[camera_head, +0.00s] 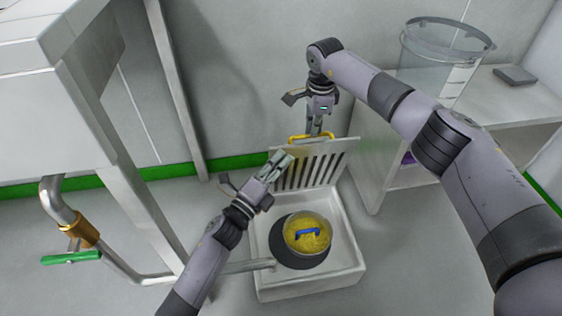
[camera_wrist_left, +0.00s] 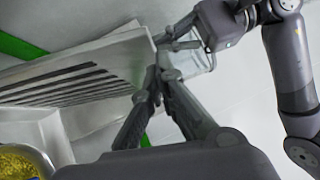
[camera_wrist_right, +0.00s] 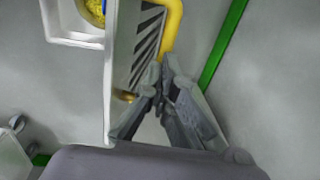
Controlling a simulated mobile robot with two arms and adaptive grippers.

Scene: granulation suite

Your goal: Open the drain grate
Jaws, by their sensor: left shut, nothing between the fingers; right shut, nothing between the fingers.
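The drain grate (camera_head: 318,168) stands raised and steeply tilted at the back of the white drain basin (camera_head: 310,291). Its dark slots also show in the left wrist view (camera_wrist_left: 70,82) and right wrist view (camera_wrist_right: 147,45). A yellow handle (camera_head: 312,137) is on its top edge, also seen in the right wrist view (camera_wrist_right: 173,25). My right gripper (camera_head: 316,131) is shut and empty beside the handle. My left gripper (camera_head: 284,158) is shut and empty by the grate's left side; whether it touches cannot be told. The basin's opening holds a yellow strainer basket (camera_head: 308,243) with a blue handle.
A steel pipe with a green-handled valve (camera_head: 72,258) is at the left, under a white sink unit (camera_head: 60,120). A white side table (camera_head: 525,105) with a clear container (camera_head: 435,60) stands at the right. The grey wall is close behind the grate.

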